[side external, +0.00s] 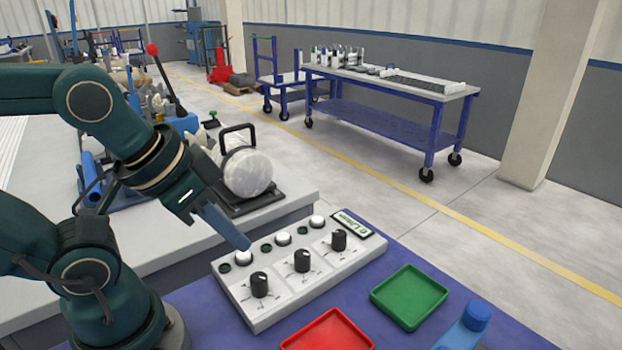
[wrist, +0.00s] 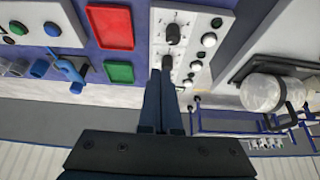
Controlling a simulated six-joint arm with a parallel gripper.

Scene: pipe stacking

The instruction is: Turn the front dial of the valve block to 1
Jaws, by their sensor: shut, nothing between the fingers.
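The valve block (side external: 300,270) is a white box on the blue table top, with several white round buttons and a row of three black dials. The front dial (side external: 259,284) is the one nearest the camera at the block's left end; it also shows in the wrist view (wrist: 173,33). Its pointer and numbers are too small to read surely. My gripper (side external: 243,242) is shut and empty, pointing down above the block's left part. In the wrist view the fingertips (wrist: 167,72) appear beside the middle dial (wrist: 167,61) and hide the far dial. Contact is not visible.
A red tray (side external: 328,332) and a green tray (side external: 409,297) lie right of the block. A blue fitting (side external: 465,328) stands at the lower right. A black-handled pale cylinder (side external: 246,172) sits on a grey bench behind my gripper.

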